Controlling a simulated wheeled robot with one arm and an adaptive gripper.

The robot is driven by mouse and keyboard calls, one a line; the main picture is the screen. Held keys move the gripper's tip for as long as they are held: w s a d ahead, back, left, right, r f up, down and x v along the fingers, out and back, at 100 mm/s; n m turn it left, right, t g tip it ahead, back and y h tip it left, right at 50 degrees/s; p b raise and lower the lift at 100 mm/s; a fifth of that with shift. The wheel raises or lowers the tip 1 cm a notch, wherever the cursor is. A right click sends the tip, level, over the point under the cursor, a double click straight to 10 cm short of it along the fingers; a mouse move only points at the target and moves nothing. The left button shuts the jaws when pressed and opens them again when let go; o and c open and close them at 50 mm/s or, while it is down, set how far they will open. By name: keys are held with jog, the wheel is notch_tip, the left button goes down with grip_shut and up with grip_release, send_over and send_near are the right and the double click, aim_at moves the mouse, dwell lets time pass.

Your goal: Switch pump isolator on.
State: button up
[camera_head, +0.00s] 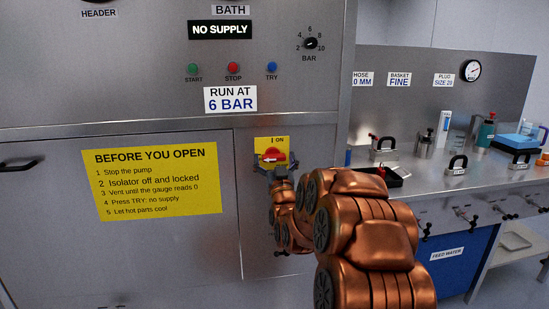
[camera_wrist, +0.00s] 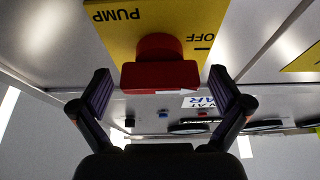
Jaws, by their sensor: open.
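The pump isolator is a red rotary knob (camera_head: 274,157) on a yellow plate (camera_head: 263,143) on the steel cabinet front. "I ON" is printed at the plate's top. The knob's white arrow points left in the head view. In the wrist view the picture is inverted: the red knob (camera_wrist: 160,75) has its bar lying level, its arrow points right, on the side where "OFF" is printed, and "PUMP" shows on the plate. My gripper (camera_head: 271,174) is open in front of the knob, with a fingertip on either side of the bar and visible gaps; depth contact cannot be told.
A yellow "BEFORE YOU OPEN" sign (camera_head: 151,181) is left of the isolator. Above are START, STOP and TRY buttons (camera_head: 233,68) and a "NO SUPPLY" display (camera_head: 220,30). A steel bench (camera_head: 430,180) with padlocks and bottles stands at the right.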

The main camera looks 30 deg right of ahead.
jog(key=c, duration=1.2)
jog(key=shift+o, duration=0.2)
